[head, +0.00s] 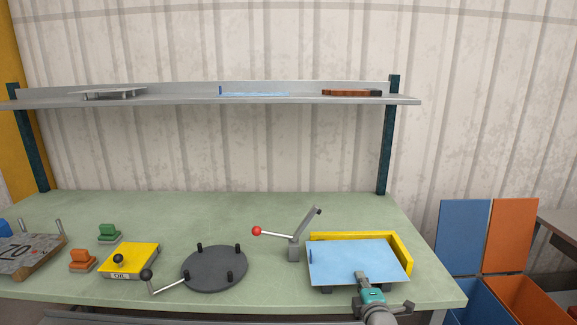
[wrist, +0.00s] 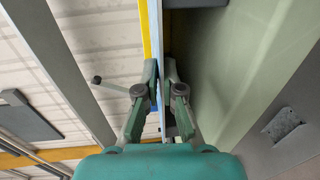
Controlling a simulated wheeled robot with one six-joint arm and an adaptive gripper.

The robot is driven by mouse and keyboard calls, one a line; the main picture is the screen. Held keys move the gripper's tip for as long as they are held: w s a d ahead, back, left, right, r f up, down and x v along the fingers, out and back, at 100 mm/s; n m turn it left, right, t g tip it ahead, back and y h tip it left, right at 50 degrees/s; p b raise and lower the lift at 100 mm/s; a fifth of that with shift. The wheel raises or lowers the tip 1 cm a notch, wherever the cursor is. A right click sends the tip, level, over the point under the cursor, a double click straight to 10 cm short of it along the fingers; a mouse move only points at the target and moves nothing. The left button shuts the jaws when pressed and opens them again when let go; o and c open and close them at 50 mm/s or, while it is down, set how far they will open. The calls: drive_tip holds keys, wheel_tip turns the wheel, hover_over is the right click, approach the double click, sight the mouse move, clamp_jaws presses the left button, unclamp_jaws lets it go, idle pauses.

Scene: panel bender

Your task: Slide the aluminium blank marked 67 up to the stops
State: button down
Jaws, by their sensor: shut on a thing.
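A flat light-blue sheet (head: 352,259) lies level at the right of the bench. I take it as the blank; no number is readable on it. A yellow stop frame (head: 405,252) runs along its back and right edges. The sheet is close to both sides, but I cannot tell whether it touches. My gripper (head: 361,277) is at the sheet's front edge, right of its middle. In the wrist view my gripper (wrist: 161,72) is shut on the sheet (wrist: 162,115), seen edge-on between the fingers, with the yellow stop (wrist: 145,30) beyond.
A lever with a red knob (head: 257,231) stands just left of the sheet. Further left are a dark round plate with pegs (head: 214,268), a yellow box (head: 130,258) and orange and green blocks. A shelf (head: 210,100) hangs above. Blue and orange bins stand right of the bench.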

drive_tip(key=shift+d+f, duration=0.45)
drive_tip(key=shift+d, duration=0.15)
drive_tip(key=c, duration=1.4)
unclamp_jaws()
drive_tip(key=shift+o, duration=0.8)
drive_tip(key=shift+r, duration=0.2)
